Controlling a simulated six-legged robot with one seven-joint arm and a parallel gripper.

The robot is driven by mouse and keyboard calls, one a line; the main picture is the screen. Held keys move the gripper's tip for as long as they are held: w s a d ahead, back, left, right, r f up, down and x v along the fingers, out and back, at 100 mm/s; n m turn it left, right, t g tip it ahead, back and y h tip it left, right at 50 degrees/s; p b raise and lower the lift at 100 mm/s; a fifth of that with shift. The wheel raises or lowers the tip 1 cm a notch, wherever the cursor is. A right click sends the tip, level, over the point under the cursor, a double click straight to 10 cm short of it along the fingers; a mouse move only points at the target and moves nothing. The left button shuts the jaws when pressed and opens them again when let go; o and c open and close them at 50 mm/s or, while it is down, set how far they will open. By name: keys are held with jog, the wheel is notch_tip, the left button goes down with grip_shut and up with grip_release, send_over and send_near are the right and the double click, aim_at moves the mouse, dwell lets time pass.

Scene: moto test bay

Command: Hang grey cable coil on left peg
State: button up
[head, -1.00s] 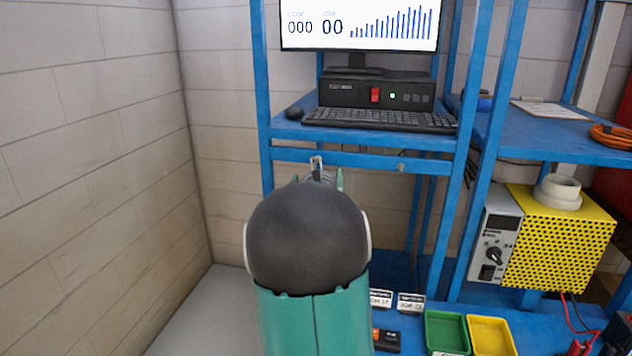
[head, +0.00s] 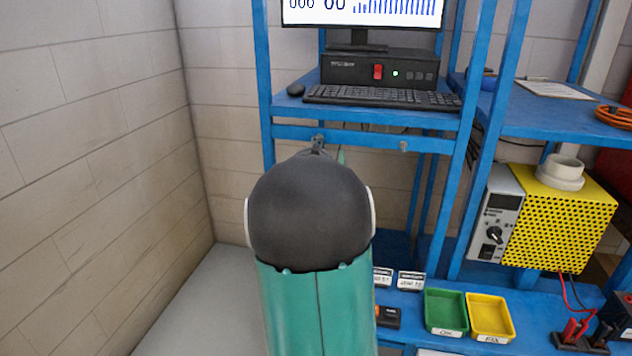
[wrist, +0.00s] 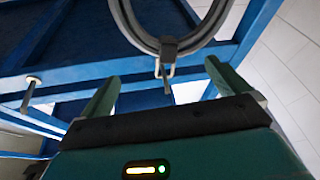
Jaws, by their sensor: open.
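The grey cable coil (wrist: 205,35) shows in the wrist view as part of a ring at the top, with a dark strap clip and metal loop (wrist: 165,68). In the head view only the clip end (head: 318,142) shows, at the left peg's place on the blue crossbar; my arm hides the rest. The loop is at the peg, but I cannot tell whether it is around it. My gripper (wrist: 161,72) is open, its green fingers either side of the loop with visible gaps. The right peg (head: 403,146) is bare; a bare peg also shows in the wrist view (wrist: 31,88).
A keyboard (head: 385,97) and a black computer unit (head: 350,70) stand on the shelf above the crossbar. A yellow perforated box (head: 563,215) stands to the right. Green (head: 446,296) and yellow (head: 480,303) bins lie below. A block wall closes the left side.

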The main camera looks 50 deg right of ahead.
jog(key=v, duration=1.2)
jog(key=shift+s+a, duration=0.2)
jog(key=w+a+f+n+t+y, duration=0.1)
jog(key=w+a+n+y, duration=0.2)
jog(key=a, duration=0.4)
jog(key=w+a+y, duration=0.3)
jog(key=a+y, duration=0.2)
jog(key=a, duration=0.1)
jog(key=w+a+f+n+t+y, duration=0.1)
jog(key=w+a+n+y, duration=0.15)
jog(key=a+y, duration=0.35)
jog(key=s+a+n+g+y, duration=0.2)
jog(key=s+a+g, duration=0.2)
jog(key=s+a, duration=0.3)
jog(key=s+a+f+n+g+y, duration=0.1)
jog(key=s+a+n+g+y, duration=0.1)
jog(key=s+a, duration=0.6)
jog(key=a+g, duration=0.1)
jog(key=a, duration=0.4)
jog(key=shift+f+g, duration=0.25)
jog(key=shift+g, duration=0.15)
jog(key=shift+d, duration=0.1)
